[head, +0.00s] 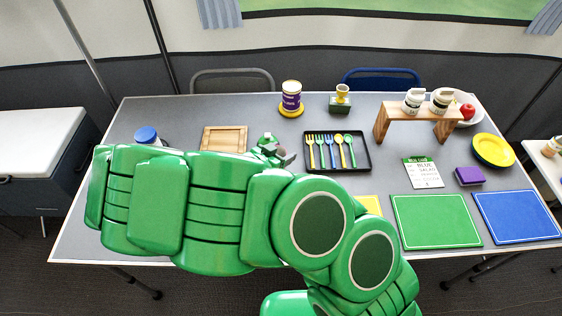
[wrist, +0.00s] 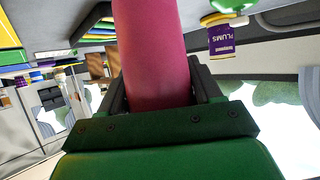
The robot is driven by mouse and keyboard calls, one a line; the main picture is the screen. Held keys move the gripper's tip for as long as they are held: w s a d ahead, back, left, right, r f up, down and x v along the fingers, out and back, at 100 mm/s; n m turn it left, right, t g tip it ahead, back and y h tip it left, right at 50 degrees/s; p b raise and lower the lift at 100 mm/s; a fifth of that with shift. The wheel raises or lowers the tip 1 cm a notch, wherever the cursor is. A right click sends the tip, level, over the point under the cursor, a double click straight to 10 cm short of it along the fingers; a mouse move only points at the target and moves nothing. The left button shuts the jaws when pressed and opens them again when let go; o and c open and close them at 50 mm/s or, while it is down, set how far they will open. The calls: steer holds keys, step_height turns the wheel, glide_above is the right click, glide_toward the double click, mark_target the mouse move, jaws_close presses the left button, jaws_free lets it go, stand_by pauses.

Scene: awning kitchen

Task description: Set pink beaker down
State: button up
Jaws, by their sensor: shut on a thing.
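A pink beaker (wrist: 153,50) fills the middle of the wrist view, between the two dark fingers of my gripper (wrist: 158,92). The gripper is shut on it. The beaker's far end runs out of the top of the wrist view. In the head view my gripper (head: 275,152) is over the grey table (head: 375,120), between a wooden tray and a black cutlery tray. The beaker cannot be made out there, and my green arm covers the front left of the table. I cannot tell whether the beaker touches the table.
A wooden bench (head: 382,124), menu card (head: 423,172), green mat (head: 436,222) and blue mat (head: 515,216) lie rightward.

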steer(key=shift+f, duration=2.05)
steer(key=shift+f, duration=0.1)
steer(key=o, duration=1)
steer(key=shift+o, duration=0.2)
steer(key=shift+s+a+r, duration=0.25)
steer(key=v, duration=1.1)
steer(key=shift+s+a, duration=0.1)
steer(key=shift+s, duration=0.05)
